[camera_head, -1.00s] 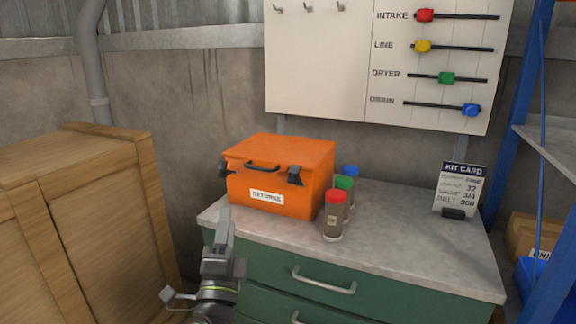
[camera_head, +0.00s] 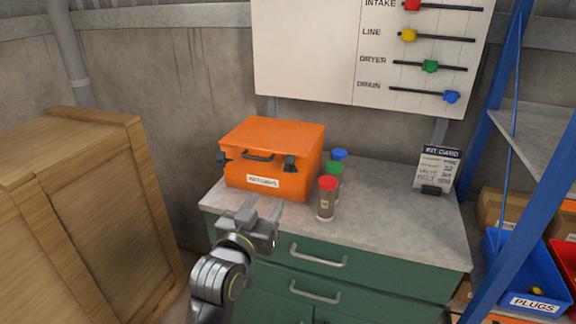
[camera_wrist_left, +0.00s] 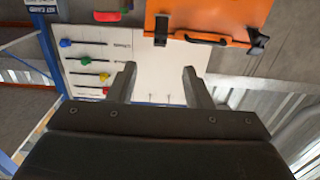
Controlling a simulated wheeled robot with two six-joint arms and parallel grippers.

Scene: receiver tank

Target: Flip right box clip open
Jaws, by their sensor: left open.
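An orange box (camera_head: 262,150) stands on the counter, with a dark handle and a white label on its front. Its right clip (camera_head: 290,163) is a dark latch near the front right corner; I cannot tell how far it is flipped. The left clip (camera_head: 221,159) sticks out at the front left. My left gripper (camera_head: 265,207) is open and empty in front of the box, lower than the clips and apart from it. In the left wrist view, the picture is upside down: the right clip (camera_wrist_left: 161,30) lies beyond the open fingers (camera_wrist_left: 158,75). My right gripper is not in view.
Containers with red (camera_head: 327,184), green (camera_head: 334,167) and blue caps stand close to the right of the box. A kit card (camera_head: 437,168) stands farther right. A wooden crate (camera_head: 85,210) is at left, a blue shelf frame at right. The counter's right part is clear.

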